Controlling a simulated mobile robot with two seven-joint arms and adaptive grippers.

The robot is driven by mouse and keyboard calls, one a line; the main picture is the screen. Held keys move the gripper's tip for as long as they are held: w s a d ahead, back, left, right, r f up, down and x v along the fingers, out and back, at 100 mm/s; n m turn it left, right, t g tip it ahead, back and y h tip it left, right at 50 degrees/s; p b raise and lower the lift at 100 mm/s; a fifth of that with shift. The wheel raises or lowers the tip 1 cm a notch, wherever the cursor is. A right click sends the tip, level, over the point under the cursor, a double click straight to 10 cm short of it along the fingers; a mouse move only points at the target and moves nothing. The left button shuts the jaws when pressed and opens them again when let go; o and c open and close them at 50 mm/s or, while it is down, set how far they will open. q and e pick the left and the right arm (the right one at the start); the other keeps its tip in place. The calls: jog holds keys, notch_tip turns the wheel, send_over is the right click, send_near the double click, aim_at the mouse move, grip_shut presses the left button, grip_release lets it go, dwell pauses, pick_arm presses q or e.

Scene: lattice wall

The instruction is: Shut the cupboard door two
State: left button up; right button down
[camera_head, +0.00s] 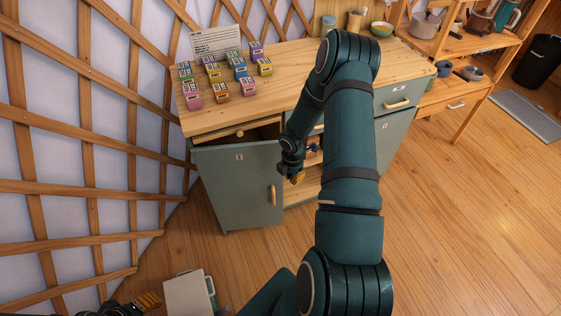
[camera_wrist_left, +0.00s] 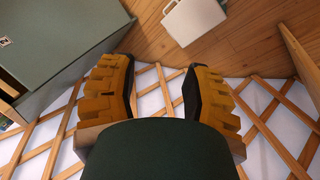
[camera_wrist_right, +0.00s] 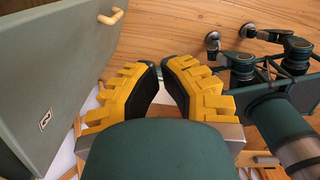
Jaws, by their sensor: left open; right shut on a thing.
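The grey-green cupboard door (camera_head: 235,190) with a small number plate stands ajar at the cabinet's left end, with a dark gap behind its top edge. Its wooden handle (camera_head: 273,195) is on the right side. In the right wrist view the door (camera_wrist_right: 50,70) fills the left, with its handle (camera_wrist_right: 111,17) apart from the fingers. My right gripper (camera_head: 297,178) is beside the door's handle edge. Its fingertips (camera_wrist_right: 163,65) are drawn nearly together, with no object visible between them. My left gripper (camera_head: 150,301) is low at the left, open and empty in its wrist view (camera_wrist_left: 160,85).
The wooden countertop (camera_head: 300,80) carries several coloured boxes (camera_head: 220,73) and a card (camera_head: 215,42). The lattice wall (camera_head: 90,150) stands close at left. A pale case (camera_head: 188,294) lies on the floor before the cabinet.

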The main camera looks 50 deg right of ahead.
jog(key=s+a+f+m+y+b, duration=0.1)
jog(key=s+a+f+m+y, duration=0.3)
jog(key=m, duration=0.8)
jog(key=s+a+f+m+y+b, duration=0.25)
jog(key=s+a+f+m, duration=0.2)
jog(key=m, duration=0.65)
jog(key=n+t+h+b, duration=0.45)
jog(key=n+t, duration=1.35)
jog(key=n, duration=0.7)
send_near(272, 156)
jog(key=w+a, duration=0.3)
jog(key=shift+w+d+f+b, duration=0.1)
jog(key=shift+w+d+b, duration=0.45)
jog(key=shift+w+d, duration=0.75)
jog(key=shift+w, duration=0.25)
pick_arm(q)
notch_tip(272, 156, down, 10)
jog(key=s, duration=0.1)
jog(key=shift+s+d+g, duration=0.15)
jog(key=shift+g, duration=0.15)
